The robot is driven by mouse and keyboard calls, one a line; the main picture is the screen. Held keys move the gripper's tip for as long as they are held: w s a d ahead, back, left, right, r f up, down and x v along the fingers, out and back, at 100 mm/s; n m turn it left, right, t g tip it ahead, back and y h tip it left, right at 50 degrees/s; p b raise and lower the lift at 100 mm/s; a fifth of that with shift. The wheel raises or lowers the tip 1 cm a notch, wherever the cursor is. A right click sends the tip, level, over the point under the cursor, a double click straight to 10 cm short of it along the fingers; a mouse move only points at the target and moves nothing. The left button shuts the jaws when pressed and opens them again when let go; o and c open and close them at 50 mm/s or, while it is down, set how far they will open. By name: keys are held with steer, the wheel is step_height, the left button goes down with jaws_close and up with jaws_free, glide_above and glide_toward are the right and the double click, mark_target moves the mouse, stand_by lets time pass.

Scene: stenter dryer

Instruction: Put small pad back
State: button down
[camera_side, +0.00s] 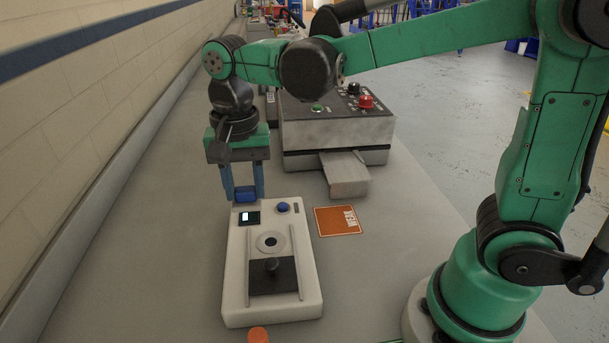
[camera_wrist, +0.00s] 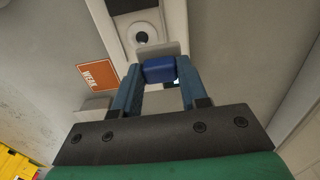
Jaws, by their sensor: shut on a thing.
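My gripper (camera_side: 245,190) points down beyond the far end of a white device (camera_side: 236,280). Its two blue fingers are shut on a small dark-blue block (camera_side: 246,196), which may be the small pad. In the wrist view the blue block (camera_wrist: 159,70) sits between the fingertips, with a pale grey piece just beyond it. The white device also shows in the wrist view (camera_wrist: 122,35). It has a round ring (camera_side: 271,242), a dark plate with a knob, a small screen and a blue button. I cannot tell whether the block touches anything besides the fingers.
A flat orange square with lettering (camera_side: 338,220) lies right of the device. A grey machine (camera_side: 337,130) with red, green and black controls and a protruding tray (camera_side: 346,174) stands behind. An orange cylinder (camera_side: 258,335) is at the front. The wall runs along the left; the bench between is clear.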

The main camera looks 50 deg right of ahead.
steer(key=s+d+r, duration=0.3)
steer(key=d+r, duration=0.1)
steer(key=d, duration=0.5)
step_height(320, 180, up, 3)
glide_above(351, 232)
step_height(351, 232, down, 20)
steer(key=shift+r, duration=0.25)
steer(key=shift+c, duration=2.3)
jaws_free()
steer(key=shift+f, duration=0.15)
step_height(351, 232, up, 12)
steer(key=w+a+n+t, duration=0.4)
steer(key=a+n+t, duration=0.3)
steer(key=a+n, duration=0.1)
steer(key=shift+a+r+n, duration=0.25)
steer(key=shift+a+n, duration=0.15)
steer(key=shift+n, duration=0.1)
